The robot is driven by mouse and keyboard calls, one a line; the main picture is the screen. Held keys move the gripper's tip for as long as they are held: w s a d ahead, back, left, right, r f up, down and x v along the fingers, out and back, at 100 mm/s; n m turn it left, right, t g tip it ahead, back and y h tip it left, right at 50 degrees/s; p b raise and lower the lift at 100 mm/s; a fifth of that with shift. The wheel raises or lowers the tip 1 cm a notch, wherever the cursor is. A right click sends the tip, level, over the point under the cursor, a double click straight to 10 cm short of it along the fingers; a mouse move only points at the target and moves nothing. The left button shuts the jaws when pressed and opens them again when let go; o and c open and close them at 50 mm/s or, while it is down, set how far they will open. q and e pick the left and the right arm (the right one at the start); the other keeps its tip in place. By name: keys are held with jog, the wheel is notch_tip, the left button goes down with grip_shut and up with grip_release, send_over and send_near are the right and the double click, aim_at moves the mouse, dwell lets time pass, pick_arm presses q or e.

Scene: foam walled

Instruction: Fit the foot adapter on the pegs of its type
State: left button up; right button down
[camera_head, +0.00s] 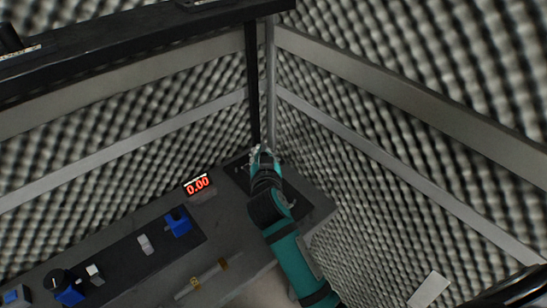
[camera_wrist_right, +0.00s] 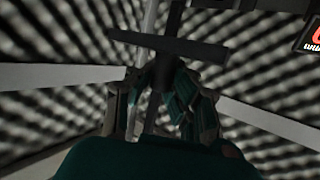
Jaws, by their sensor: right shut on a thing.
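My right gripper (camera_head: 262,152) is at the far corner of the grey table, above or at the edge of a dark plate (camera_head: 312,214). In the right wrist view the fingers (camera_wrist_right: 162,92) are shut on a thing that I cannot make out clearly. A dark flat bar (camera_wrist_right: 165,46) crosses just beyond the fingertips; I cannot tell whether it is held. Which piece is the foot adapter is not clear, and no pegs can be made out. The arm hides part of the dark plate. My left gripper is not in view.
A display (camera_head: 198,186) reading 0.00 stands left of the gripper. A dark mat (camera_head: 118,258) holds blue pieces (camera_head: 178,221) and pale blocks (camera_head: 146,244). A rod (camera_head: 203,279) lies in front. Foam walls with metal rails (camera_head: 400,166) and a black post (camera_head: 252,90) close the corner.

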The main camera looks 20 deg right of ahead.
jog(key=shift+w+d, duration=0.1)
jog(key=shift+w+d+f, duration=0.1)
jog(key=shift+f, duration=0.05)
notch_tip(320, 180, down, 4)
jog(key=b, duration=0.3)
jog(key=shift+f+b, duration=0.7)
jog(key=shift+f, duration=0.15)
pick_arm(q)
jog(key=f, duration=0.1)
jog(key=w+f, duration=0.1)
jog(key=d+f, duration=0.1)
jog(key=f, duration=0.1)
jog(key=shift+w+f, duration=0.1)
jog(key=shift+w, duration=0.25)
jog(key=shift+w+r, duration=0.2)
